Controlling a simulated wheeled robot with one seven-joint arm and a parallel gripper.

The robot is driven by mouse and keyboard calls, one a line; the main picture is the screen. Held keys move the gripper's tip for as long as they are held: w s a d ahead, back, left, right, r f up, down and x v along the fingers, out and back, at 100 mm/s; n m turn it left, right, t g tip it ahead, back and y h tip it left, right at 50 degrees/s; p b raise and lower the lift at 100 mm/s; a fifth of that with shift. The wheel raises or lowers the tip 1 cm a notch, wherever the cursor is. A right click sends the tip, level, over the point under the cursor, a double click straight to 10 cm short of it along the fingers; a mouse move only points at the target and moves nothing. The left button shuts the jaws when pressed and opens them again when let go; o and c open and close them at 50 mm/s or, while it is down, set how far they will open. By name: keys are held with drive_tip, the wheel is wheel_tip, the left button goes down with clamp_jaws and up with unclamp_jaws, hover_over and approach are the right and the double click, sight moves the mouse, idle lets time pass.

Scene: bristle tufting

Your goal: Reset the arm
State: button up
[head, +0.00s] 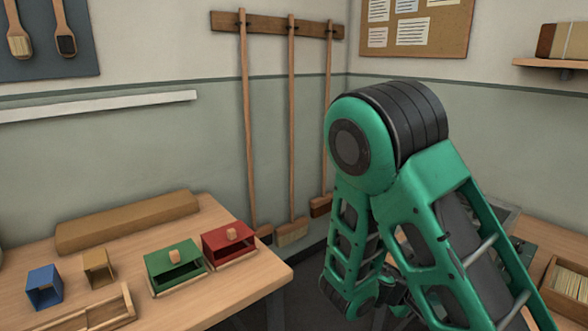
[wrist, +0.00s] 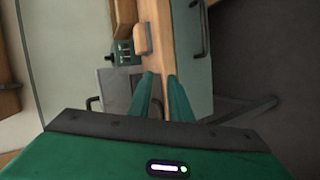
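My green arm fills the middle and right of the head view, bent at a large elbow. My gripper (wrist: 160,77) shows in the wrist view as two green fingers with a gap between them. It is open, and no object is held between the fingers. A wooden bench edge shows beyond the gap. In the head view the fingers cannot be made out behind my arm.
On the left bench (head: 235,285) stand a blue box (head: 44,287), a tan box (head: 97,267), a green box (head: 173,268) and a red box (head: 228,243). A right bench (head: 545,232) holds a wooden tray of bristles (head: 568,285). Long brooms (head: 291,130) hang on the back wall.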

drive_tip(key=s+d+r+m+g+y, duration=0.2)
drive_tip(key=s+d+m+g+y, duration=0.1)
drive_tip(key=s, duration=0.4)
drive_tip(key=s+d+r+m+g+y, duration=0.2)
drive_tip(key=s+d+m+y, duration=0.1)
drive_tip(key=s, duration=0.3)
drive_tip(key=s+a+r+m+y, duration=0.1)
drive_tip(key=s+r+y, duration=0.2)
drive_tip(key=s, duration=0.3)
drive_tip(key=s+a+r+m+t+y, duration=0.1)
drive_tip(key=s+a+r+y, duration=0.1)
drive_tip(key=s+r, duration=0.3)
drive_tip(key=shift+s+a+r+m+y, duration=0.2)
drive_tip(key=shift+s+m+y, duration=0.3)
drive_tip(key=shift+s, duration=0.4)
drive_tip(key=shift+w+f, duration=0.25)
drive_tip(key=shift+w, duration=0.35)
